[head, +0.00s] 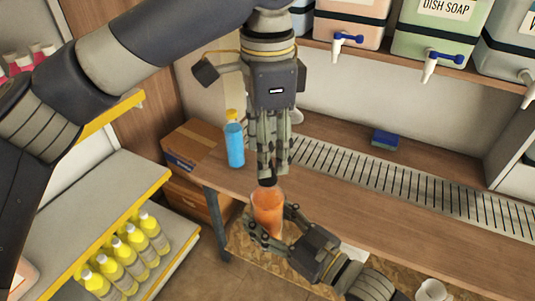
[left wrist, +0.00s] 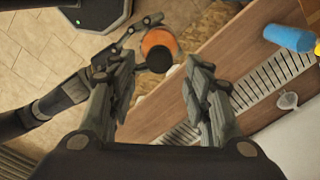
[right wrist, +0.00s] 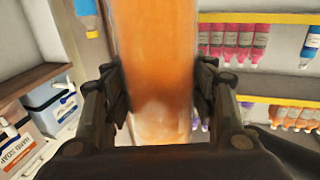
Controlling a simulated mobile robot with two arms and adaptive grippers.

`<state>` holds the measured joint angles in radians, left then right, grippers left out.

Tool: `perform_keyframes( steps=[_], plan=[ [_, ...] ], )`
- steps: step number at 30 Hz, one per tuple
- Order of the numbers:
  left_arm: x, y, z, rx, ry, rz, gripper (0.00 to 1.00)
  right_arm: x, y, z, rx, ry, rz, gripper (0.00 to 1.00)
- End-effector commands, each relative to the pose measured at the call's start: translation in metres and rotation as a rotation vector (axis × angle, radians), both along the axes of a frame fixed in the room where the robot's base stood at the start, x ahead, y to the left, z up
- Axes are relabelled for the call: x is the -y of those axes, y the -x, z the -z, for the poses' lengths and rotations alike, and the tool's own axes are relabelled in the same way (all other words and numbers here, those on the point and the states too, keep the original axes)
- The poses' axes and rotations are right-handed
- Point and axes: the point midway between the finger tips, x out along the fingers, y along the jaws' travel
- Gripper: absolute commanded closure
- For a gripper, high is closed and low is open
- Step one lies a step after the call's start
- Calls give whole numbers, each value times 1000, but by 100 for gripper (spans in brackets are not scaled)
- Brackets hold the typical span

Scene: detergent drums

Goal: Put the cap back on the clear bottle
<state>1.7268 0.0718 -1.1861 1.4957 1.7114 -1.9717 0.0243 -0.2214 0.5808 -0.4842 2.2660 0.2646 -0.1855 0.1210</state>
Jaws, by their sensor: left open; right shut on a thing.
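The clear bottle (head: 268,211) holds orange liquid and is roughly upright beyond the counter's front edge. It fills the middle of the right wrist view (right wrist: 157,60). A black cap (head: 268,183) shows at the bottle's top, also in the left wrist view (left wrist: 159,59); how well it is seated cannot be told. My right gripper (head: 270,224) is shut around the bottle's body. My left gripper (head: 272,172) points down just above the cap. Its fingers stand apart, with the cap between or just beyond the tips in the left wrist view.
A wooden counter (head: 400,228) with a slotted metal drain (head: 345,172) lies behind. On it stand a blue bottle (head: 235,145) and a blue-green sponge (head: 385,139).

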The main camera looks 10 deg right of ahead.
Motion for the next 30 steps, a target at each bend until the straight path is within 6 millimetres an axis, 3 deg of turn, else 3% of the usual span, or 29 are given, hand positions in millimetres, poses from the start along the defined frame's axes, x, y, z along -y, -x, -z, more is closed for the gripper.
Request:
perform_keyframes(
  steps=[8,21,30],
  plan=[
    [0,0,-2,2,-1,-19,55,0,0,-3,5,-3,0,100],
    [0,0,-31,4,-6,-415,55,0,0,-2,5,-3,0,100],
    [0,0,-35,-1,-1,-476,55,0,0,-2,5,-3,0,100]
  ],
)
